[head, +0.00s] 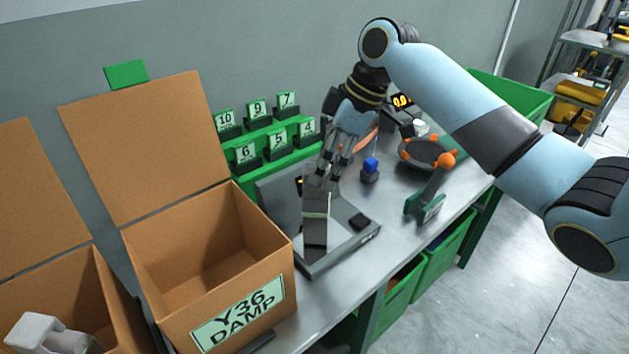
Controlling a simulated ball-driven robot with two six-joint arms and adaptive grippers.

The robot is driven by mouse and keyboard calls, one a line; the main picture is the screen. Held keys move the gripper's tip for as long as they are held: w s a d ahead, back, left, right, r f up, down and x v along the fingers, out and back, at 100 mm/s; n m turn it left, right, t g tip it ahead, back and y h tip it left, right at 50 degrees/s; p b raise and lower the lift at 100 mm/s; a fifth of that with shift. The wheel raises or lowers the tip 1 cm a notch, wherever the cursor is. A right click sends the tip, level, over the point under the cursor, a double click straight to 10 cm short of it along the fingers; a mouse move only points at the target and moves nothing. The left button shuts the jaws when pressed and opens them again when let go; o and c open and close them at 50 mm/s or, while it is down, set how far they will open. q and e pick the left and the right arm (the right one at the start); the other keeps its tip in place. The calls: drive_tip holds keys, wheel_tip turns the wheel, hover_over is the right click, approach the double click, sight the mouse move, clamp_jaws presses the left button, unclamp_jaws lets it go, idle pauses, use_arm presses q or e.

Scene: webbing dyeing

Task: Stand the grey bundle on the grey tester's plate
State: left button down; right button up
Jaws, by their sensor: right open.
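The grey bundle (315,222) is a tall dark block with a lighter band around its middle. It stands about upright on the plate of the grey tester (342,249), near the plate's left side. My right gripper (326,174) is above the tester with its fingers pointing down at the top of the bundle. Its jaws are open, and the fingers overlap the bundle's upper end, so I cannot tell whether they touch it. My left gripper is out of view.
An open cardboard box (205,260) marked Y36 DAMP stands left of the tester. Numbered cards stand on a green rack (281,158) behind.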

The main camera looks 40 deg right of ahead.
drive_tip(key=v, duration=0.3)
drive_tip(key=shift+r, duration=0.3)
